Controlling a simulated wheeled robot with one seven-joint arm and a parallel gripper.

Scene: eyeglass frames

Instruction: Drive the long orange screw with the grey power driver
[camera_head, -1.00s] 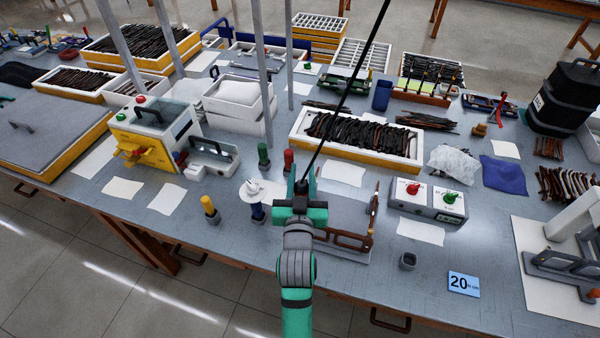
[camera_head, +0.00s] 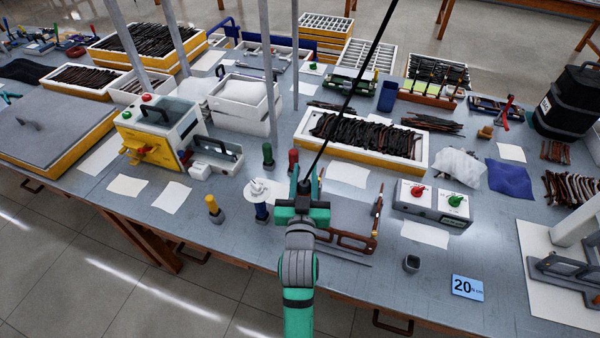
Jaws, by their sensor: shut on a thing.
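My gripper (camera_head: 304,192) is in the middle of the bench's front part, seen from behind, with teal fingers shut on a dark tool, which I take to be the power driver (camera_head: 304,186). Most of the tool is hidden by the gripper. A long black cord or rod rises from it to the upper right and leaves the picture. Just right of my gripper, a brown frame-like piece (camera_head: 352,241) stands at the front of a grey plate. I cannot make out the long orange screw; the tool's tip is also hidden.
Upright coloured handles, one blue (camera_head: 261,212) and one yellow (camera_head: 214,208), stand left of my gripper. A white tray of dark frames (camera_head: 425,158) lies behind it. A box with red and green buttons (camera_head: 432,207) and a small grey cup (camera_head: 411,264) stand to the right.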

